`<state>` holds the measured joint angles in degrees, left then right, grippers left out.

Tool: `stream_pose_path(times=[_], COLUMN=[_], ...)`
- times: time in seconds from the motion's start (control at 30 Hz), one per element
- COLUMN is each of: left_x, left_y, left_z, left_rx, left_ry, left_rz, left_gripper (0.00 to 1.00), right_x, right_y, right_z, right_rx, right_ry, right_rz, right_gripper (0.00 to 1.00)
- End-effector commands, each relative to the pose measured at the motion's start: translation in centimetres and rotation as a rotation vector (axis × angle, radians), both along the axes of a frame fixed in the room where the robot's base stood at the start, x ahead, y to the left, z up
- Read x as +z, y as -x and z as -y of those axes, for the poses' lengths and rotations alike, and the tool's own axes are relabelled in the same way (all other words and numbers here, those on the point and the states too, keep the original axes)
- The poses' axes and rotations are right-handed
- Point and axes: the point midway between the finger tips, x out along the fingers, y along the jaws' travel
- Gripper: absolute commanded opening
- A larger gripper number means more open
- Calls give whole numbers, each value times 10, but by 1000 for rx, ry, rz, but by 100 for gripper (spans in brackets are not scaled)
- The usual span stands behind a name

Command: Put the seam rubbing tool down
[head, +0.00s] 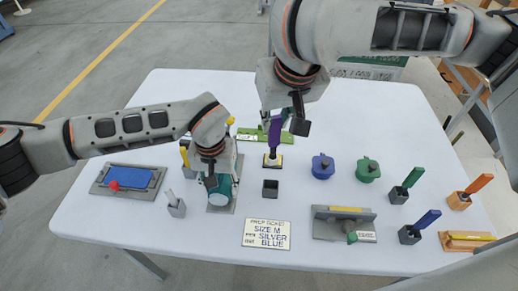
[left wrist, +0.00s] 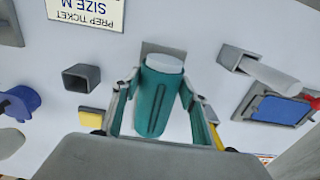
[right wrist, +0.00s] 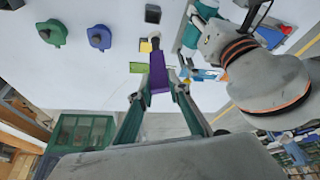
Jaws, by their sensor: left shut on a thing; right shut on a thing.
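My right gripper (head: 298,123) is shut on a purple-handled tool (head: 275,132), probably the seam rubbing tool. The tool points down with its dark tip at a small yellow-topped pad (head: 277,163). The purple handle (right wrist: 158,75) and grey rounded tip also show in the right wrist view, with the yellow pad (right wrist: 145,47) beyond. I cannot tell whether tip and pad touch. My left gripper (head: 210,178) is shut around a teal cylinder (left wrist: 153,100) with a pale top, over a grey plate on the table.
The white table (head: 330,105) holds an empty dark square holder (head: 271,188), a prep ticket (head: 266,234), blue (head: 322,166) and green (head: 368,169) lidded pots, and a grey press plate (head: 328,226). A blue pad (head: 130,177) lies left. Several handled tools stand right. The back right is clear.

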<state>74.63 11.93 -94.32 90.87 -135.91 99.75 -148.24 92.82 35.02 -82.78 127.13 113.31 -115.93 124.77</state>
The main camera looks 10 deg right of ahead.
Motion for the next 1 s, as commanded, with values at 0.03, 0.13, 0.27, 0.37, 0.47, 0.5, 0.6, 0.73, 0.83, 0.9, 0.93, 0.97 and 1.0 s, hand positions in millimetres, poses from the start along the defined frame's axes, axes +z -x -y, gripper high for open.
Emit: stream_pose_path(times=[0.03,0.13,0.27,0.37,0.47,0.5,0.6,0.73,0.83,0.9,0.93,0.97,1.0], left_x=[0,0,0,0,0,0,0,0,0,0,0,0,0], left_y=[0,0,0,0,0,0,0,0,0,0,0,0,0], left_z=[0,0,0,0,0,0,0,0,0,0,0,0,0], left_rx=[0,0,0,0,0,0,0,0,0,0,0,0,0], left_ry=[0,0,0,0,0,0,0,0,0,0,0,0,0], left_rz=[0,0,0,0,0,0,0,0,0,0,0,0,0], left_gripper=[28,28,28,28,28,28,28,28,28,28,28,28,28], right_x=[0,0,0,0,2,4,12,13,-2,-14,-19,-23,-28], right_y=[0,0,0,0,0,-1,-1,0,1,1,1,1,1], right_z=[0,0,0,0,0,0,0,0,0,-1,0,-1,-1], right_rx=[0,0,0,0,0,0,0,1,1,1,1,1,1], right_ry=[0,0,0,0,0,1,2,4,2,2,2,2,2], right_rz=[0,0,0,0,2,3,3,-2,-7,-6,-7,-6,-5], right_gripper=[0,0,0,0,0,0,0,0,0,0,0,0,0])
